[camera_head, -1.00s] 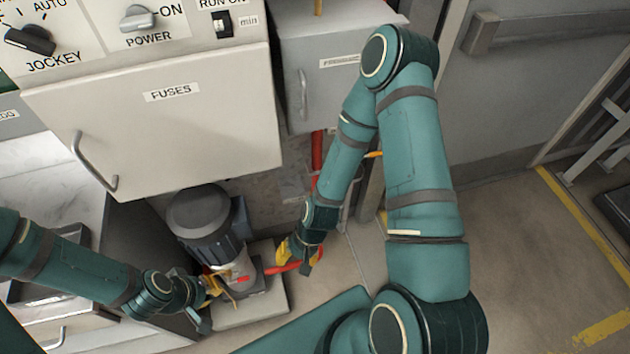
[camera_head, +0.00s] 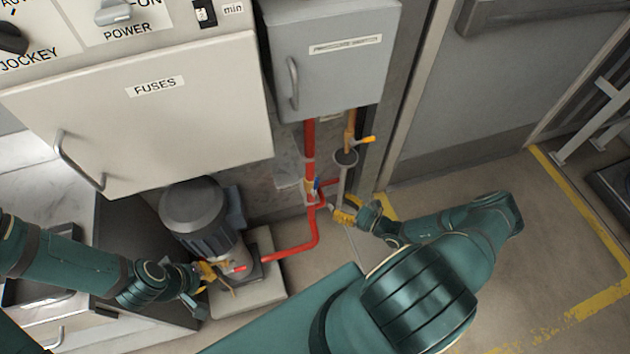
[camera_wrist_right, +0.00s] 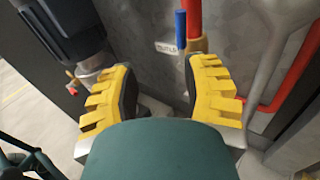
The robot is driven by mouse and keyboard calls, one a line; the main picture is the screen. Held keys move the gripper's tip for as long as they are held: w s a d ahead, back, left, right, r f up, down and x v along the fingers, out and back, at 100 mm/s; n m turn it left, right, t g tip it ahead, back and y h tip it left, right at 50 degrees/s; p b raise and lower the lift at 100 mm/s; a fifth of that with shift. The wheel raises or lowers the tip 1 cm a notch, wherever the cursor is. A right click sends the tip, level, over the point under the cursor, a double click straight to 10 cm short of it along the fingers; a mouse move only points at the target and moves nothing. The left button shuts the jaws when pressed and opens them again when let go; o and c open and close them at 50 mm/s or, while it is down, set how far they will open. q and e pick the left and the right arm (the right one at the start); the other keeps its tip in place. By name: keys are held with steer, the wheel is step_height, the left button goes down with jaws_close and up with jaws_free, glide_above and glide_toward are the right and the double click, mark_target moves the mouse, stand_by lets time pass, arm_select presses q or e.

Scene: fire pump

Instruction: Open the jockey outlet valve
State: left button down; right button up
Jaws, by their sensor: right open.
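The outlet valve's blue lever (camera_wrist_right: 181,29) is upright beside a red pipe in the right wrist view, above a small label that seems to read OUTLET. In the head view the blue lever (camera_head: 317,184) is small, on the red pipe below the grey box. My right gripper (camera_head: 344,215) is just right of the valve, apart from the lever. In its wrist view my right gripper (camera_wrist_right: 160,92) is open and empty, with the lever ahead near the right finger. My left gripper (camera_head: 212,274) is beside the pump's base, near a small red handle (camera_head: 239,268); its jaw opening is unclear.
The grey pump motor (camera_head: 204,216) stands left of the valve under the fuse cabinet (camera_head: 190,130). A red pipe (camera_head: 290,250) runs low from pump to riser. A grey funnel and drain pipe (camera_head: 345,158) stands close right of the valve.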

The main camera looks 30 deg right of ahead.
mark_target(316, 183)
steer(key=shift+m+t+h, duration=0.6)
steer(key=shift+m+h, duration=0.1)
steer(key=shift+h, duration=0.1)
steer(key=x, duration=0.4)
steer(key=d+b+x, duration=0.1)
steer(key=x, duration=0.3)
steer(key=d+x, duration=0.1)
steer(key=x, duration=0.3)
steer(key=shift+w+a+f, duration=0.1)
steer(key=shift+w+f, duration=0.15)
steer(key=shift+w, duration=0.3)
jaws_close()
